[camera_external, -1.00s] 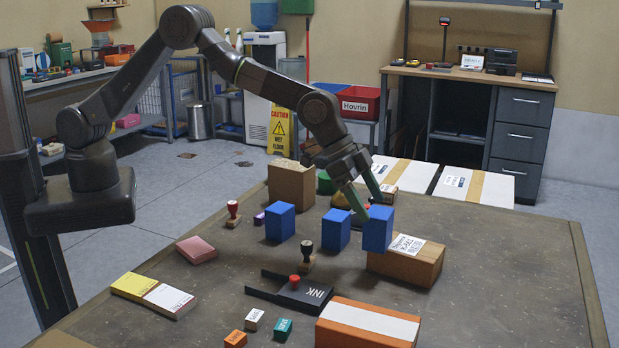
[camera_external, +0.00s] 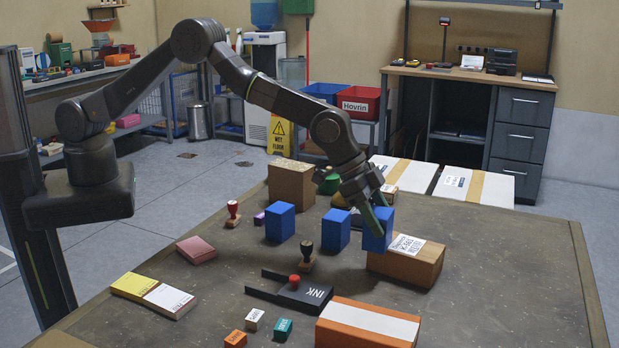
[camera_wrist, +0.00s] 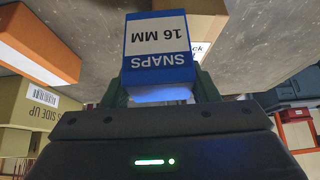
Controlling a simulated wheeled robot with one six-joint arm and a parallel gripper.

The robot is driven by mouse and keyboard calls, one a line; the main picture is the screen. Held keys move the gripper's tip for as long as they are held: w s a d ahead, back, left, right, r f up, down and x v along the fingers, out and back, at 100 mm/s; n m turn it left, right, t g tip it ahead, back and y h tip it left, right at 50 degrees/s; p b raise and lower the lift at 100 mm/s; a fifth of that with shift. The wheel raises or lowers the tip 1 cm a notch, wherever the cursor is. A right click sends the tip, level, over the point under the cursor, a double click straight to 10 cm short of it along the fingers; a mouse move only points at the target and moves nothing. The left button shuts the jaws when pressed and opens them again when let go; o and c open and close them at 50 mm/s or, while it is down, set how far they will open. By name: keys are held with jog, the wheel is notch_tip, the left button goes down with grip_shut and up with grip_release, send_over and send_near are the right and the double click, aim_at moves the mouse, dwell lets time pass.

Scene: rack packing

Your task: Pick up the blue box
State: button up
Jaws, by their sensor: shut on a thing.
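Several blue boxes stand in a row on the work table (camera_external: 480,290). The right-hand blue box (camera_external: 375,238) is between the fingers of my gripper (camera_external: 376,222), just left of a labelled cardboard box. In the wrist view this blue box (camera_wrist: 158,40) reads "SNAPS 16 MM", upside down, and my gripper (camera_wrist: 160,92) is shut on it. The middle blue box (camera_external: 335,230) and the left blue box (camera_external: 280,222) stand apart to the left. I cannot tell whether the held box touches the table.
The cardboard box (camera_external: 412,266) is close on the right. A taller carton (camera_external: 291,184) stands behind. The table's right front is clear.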

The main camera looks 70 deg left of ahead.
aim_at(383, 209)
jog(key=r+b, duration=0.1)
jog(key=r, duration=0.2)
jog(key=r+b, duration=0.1)
jog(key=r, duration=0.5)
jog(key=shift+w+a+r+b, duration=0.25)
jog(key=shift+w+a+b, duration=0.05)
jog(key=shift+b, duration=0.1)
jog(key=shift+w+a+r+b, duration=0.1)
jog(key=shift+w+a+b, duration=0.55)
jog(key=shift+w+a, duration=0.1)
jog(key=shift+f+p, duration=0.9)
jog(key=shift+f, duration=3.8)
jog(key=shift+f, duration=0.25)
jog(key=o, duration=1.2)
jog(key=shift+r, duration=0.1)
jog(key=shift+c, duration=0.2)
